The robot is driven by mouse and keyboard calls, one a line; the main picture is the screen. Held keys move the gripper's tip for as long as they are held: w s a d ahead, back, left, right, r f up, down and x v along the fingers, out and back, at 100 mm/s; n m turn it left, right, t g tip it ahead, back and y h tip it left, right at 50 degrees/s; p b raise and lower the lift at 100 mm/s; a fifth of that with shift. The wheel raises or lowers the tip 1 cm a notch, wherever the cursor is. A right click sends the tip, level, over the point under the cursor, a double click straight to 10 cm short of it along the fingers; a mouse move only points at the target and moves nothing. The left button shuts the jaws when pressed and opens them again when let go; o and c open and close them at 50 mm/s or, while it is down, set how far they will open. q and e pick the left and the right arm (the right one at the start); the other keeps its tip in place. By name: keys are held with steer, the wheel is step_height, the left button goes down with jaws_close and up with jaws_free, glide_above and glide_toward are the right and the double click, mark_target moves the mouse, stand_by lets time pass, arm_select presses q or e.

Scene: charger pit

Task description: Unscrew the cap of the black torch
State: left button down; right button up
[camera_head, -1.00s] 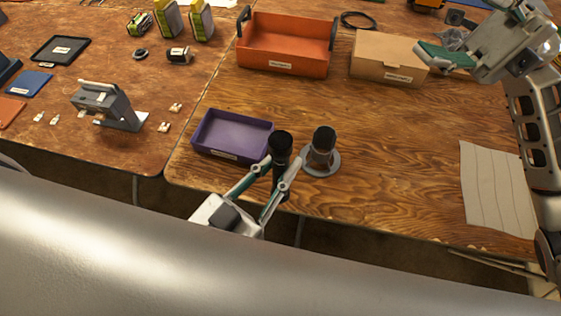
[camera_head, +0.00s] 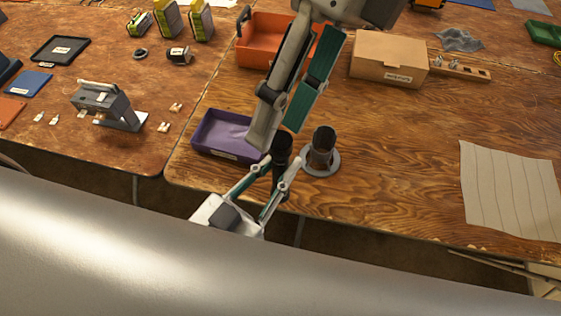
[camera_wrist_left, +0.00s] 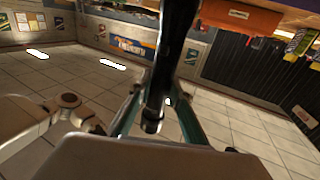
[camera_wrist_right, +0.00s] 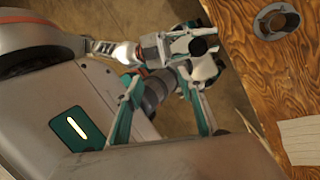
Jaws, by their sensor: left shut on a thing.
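In the left wrist view the torch (camera_wrist_left: 173,45) runs between the two fingers (camera_wrist_left: 155,100). My right gripper (camera_head: 276,137) is open, pointing down, with its fingertips above and around the torch's top end in the head view; the height gap is unclear. In the right wrist view its fingers (camera_wrist_right: 160,85) are apart and empty, and the torch top (camera_wrist_right: 200,47) shows beyond them. I cannot make out the cap separately.
A dark cup-like holder on a round grey base (camera_head: 322,158) stands just right of the torch. A purple tray (camera_head: 225,152) is to the left. An orange bin (camera_head: 257,28) and a cardboard box (camera_head: 388,58) stand behind. The right front table is clear except for a pale cloth (camera_head: 508,190).

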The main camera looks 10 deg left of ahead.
mark_target(280, 139)
steer(key=w+f+t+h, duration=0.1)
steer(key=t, duration=0.1)
steer(key=w+a+f+t+h, duration=0.1)
steer(key=w+f, duration=0.1)
steer(key=shift+a+f+m+t+h, duration=0.1)
steer(key=shift+a+m+t+h, duration=0.1)
steer(key=shift+m+t+h, duration=0.15)
steer(key=shift+w+f+t+h, duration=0.25)
steer(key=shift+w+f+t, duration=0.05)
steer(key=shift+w+t, duration=0.15)
steer(key=shift+f, duration=3.45)
steer(key=m, duration=0.6)
steer(key=m, duration=0.5)
steer(key=shift+m, duration=0.35)
